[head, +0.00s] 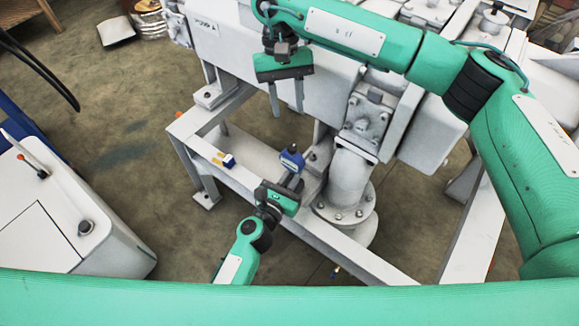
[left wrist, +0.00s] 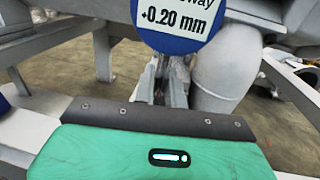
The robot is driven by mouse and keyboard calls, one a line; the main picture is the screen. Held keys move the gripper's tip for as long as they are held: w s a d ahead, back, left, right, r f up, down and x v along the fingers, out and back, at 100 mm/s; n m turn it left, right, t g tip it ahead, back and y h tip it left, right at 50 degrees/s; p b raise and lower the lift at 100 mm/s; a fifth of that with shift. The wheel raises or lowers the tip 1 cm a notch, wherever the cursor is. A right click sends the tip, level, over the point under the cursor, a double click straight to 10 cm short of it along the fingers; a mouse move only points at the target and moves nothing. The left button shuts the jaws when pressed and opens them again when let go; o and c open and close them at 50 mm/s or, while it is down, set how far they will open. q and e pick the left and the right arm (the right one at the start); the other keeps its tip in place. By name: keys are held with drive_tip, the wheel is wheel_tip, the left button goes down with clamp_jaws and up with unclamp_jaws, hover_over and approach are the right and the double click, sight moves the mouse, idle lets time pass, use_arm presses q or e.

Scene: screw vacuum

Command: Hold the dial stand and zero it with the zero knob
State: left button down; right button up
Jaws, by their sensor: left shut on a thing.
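The dial stand shows in the head view as a small blue dial (head: 291,159) above my left gripper (head: 291,182). In the left wrist view its round white face with a blue rim (left wrist: 180,22) reads "+0.20 mm"; the top of the face is cut off. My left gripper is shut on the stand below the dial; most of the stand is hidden. My right gripper (head: 287,100) is open and empty, fingers pointing down, above and apart from the dial. I cannot make out the zero knob in either view.
A grey pipe with a bolted flange (head: 346,205) stands close on the right. The white machine body (head: 235,65) is behind. A white cabinet (head: 75,215) stands at left.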

idle(0.5)
use_arm(q)
drive_tip(key=c, duration=1.4)
unclamp_jaws()
drive_tip(key=shift+o, duration=0.2)
